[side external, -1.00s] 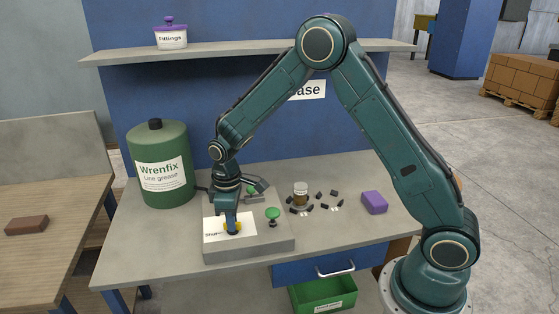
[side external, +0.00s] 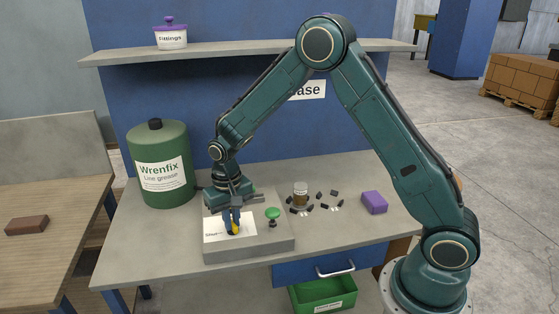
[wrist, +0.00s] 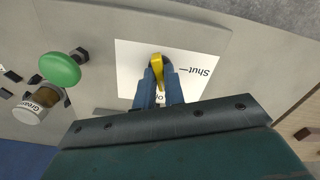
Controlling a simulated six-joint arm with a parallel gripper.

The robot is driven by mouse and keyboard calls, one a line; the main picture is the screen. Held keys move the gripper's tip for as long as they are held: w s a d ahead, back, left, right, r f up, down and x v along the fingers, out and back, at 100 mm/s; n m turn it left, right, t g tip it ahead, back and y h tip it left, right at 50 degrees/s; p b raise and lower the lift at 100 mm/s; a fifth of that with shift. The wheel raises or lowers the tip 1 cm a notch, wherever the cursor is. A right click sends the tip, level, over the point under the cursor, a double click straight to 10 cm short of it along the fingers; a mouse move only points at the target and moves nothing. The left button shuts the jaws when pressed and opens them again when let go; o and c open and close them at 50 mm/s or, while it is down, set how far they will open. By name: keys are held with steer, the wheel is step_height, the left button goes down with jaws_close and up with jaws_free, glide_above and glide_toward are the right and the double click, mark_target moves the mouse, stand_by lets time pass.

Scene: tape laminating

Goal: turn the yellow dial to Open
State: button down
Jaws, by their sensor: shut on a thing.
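The yellow dial (side external: 235,228) sits on a white label card (side external: 213,230) on top of a grey box (side external: 250,253). The card reads "Shut" at one side; in the wrist view other lettering is mostly hidden behind my fingers. My gripper (side external: 232,226) points down over the dial, and its blue fingers are shut on the dial's handle. In the wrist view the dial (wrist: 156,65) shows between the two fingertips, and its narrow end points toward my gripper's body, slanting away from the word "Shut".
A green knob (side external: 272,213) stands on the box right of the dial. A small labelled jar (side external: 300,192), several dark pieces and a purple block (side external: 374,202) lie further right. A large green grease canister (side external: 160,165) stands at left.

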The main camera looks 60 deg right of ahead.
steer(key=shift+m, duration=2.3)
steer(key=c, duration=1.5)
jaws_free()
steer(key=shift+r, duration=0.1)
step_height(320, 180, up, 14)
steer(key=shift+f, duration=0.15)
